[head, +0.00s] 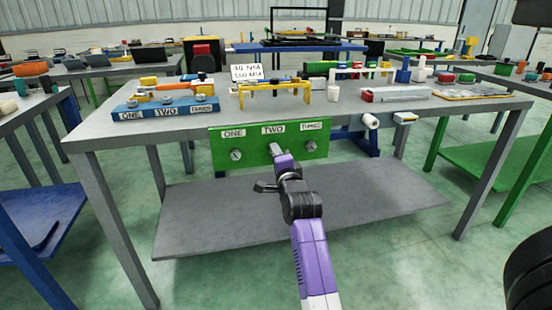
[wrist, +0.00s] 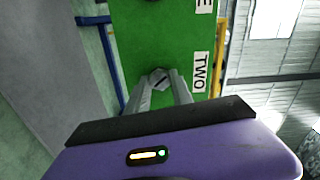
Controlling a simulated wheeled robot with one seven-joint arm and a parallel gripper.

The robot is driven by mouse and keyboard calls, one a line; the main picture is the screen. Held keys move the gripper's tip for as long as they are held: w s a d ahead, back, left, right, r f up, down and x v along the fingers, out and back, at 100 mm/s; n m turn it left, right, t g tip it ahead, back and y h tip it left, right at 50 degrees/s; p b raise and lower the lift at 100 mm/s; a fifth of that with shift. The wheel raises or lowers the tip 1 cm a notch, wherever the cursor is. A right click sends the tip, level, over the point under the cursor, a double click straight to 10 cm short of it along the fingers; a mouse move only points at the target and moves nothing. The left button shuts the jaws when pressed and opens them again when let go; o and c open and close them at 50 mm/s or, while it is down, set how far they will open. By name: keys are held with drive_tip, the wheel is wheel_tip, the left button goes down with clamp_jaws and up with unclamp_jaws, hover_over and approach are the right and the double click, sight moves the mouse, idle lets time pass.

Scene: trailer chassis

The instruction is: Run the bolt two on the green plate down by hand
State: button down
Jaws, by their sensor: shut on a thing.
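The green plate (head: 254,150) hangs upright at the table's front edge, with labels ONE, TWO and THREE. In the wrist view the green plate (wrist: 150,35) fills the upper middle. Bolt two (wrist: 158,77) shows its grey head below the plate's middle, beside the TWO label. My gripper (wrist: 161,88) is shut on bolt two, one finger on each side of the head. In the head view my gripper (head: 275,149) reaches the plate under the TWO label and hides bolt two. How deep the bolt sits cannot be told.
Bolt one (head: 236,155) and bolt three (head: 310,146) sit on the plate either side. A blue rack (head: 140,112) labelled ONE, TWO, THREE stands on the tabletop at left. A yellow stand (head: 272,92) and a white sign (head: 247,73) stand behind the plate. A grey shelf (head: 380,205) lies below.

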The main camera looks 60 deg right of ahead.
drive_tip(key=shift+s+d+f+m, duration=0.1)
drive_tip(key=shift+f+m, duration=0.05)
drive_tip(key=shift+m, duration=0.55)
drive_tip(key=c, duration=1.1)
unclamp_jaws()
drive_tip(key=shift+b+v, duration=0.4)
drive_tip(key=shift+v, duration=3.55)
